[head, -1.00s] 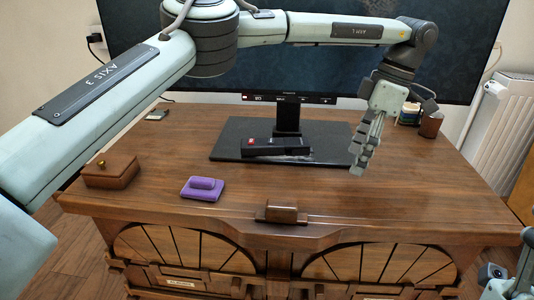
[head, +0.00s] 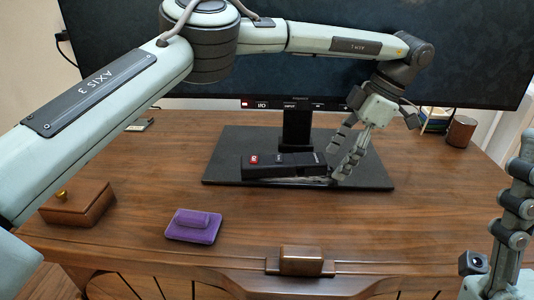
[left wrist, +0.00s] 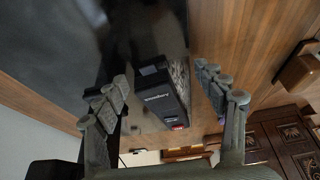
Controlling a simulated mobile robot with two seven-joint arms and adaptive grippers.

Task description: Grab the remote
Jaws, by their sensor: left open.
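The remote (head: 285,164) is a long black bar with a red button near its left end. It lies on the black monitor base (head: 225,150), in front of the stand. My left gripper (head: 342,160) is open at the remote's right end, fingers pointing down. In the left wrist view, the remote (left wrist: 160,92) lies between the two spread fingers (left wrist: 165,105), with visible gaps on both sides.
The monitor (head: 290,65) stands close behind my left arm. A brown cup (head: 460,131) stands at the back right.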

